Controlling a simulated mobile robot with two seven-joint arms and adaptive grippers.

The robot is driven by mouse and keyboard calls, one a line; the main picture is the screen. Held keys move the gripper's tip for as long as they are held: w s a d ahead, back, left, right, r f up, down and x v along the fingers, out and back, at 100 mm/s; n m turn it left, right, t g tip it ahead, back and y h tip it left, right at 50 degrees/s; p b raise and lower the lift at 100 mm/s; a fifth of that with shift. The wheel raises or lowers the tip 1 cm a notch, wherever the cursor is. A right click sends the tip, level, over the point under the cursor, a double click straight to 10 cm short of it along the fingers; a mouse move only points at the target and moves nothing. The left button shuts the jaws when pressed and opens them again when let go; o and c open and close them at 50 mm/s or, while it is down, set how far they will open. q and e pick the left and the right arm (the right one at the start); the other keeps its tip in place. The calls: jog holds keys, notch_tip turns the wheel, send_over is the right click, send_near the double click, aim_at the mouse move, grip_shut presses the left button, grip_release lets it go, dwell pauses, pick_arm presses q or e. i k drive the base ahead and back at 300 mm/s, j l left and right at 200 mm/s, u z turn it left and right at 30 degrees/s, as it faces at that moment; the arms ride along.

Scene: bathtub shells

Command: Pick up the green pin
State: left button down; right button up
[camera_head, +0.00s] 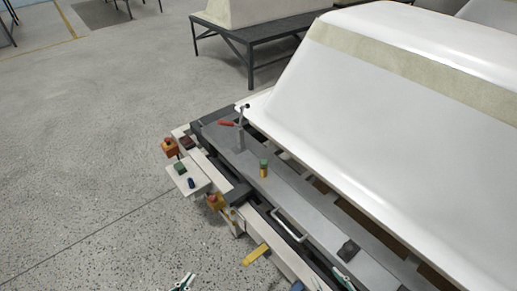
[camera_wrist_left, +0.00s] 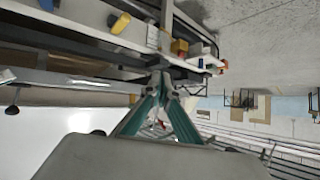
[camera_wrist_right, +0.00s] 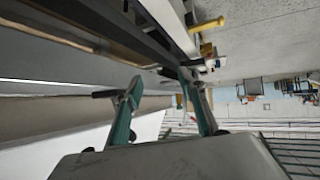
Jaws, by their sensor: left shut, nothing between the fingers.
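A small upright pin with a green top and a yellow lower part (camera_head: 264,168) stands on the grey metal rail of the workstation in the head view. I cannot make it out in either wrist view. My left gripper (camera_head: 182,283) is at the bottom edge of the head view, well in front of the pin and to its left. In the left wrist view its teal fingers (camera_wrist_left: 161,82) meet at the tips, with nothing between them. My right gripper (camera_head: 343,279) is at the bottom right of the head view, partly cut off. Its fingers (camera_wrist_right: 160,86) are spread apart and empty.
A large white bathtub shell (camera_head: 400,95) rises behind the rail. A red-handled clamp (camera_head: 228,123) stands left of the pin. A yellow handle (camera_head: 255,254), a grey bar handle (camera_head: 290,226) and a black block (camera_head: 348,249) are nearer. Button boxes (camera_head: 214,201) line the left end.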

aim_at(263, 163)
jog(key=k+l, duration=0.1)
jog(key=k, duration=0.45)
jog(key=k+z, duration=0.1)
jog(key=k, duration=0.5)
jog(key=z, duration=1.4)
jog(key=j+z, duration=0.35)
jog(key=i+j+z, duration=0.1)
jog(key=z, duration=0.25)
jog(key=k+j, duration=0.1)
jog(key=j, duration=2.9)
jog(key=k, duration=0.05)
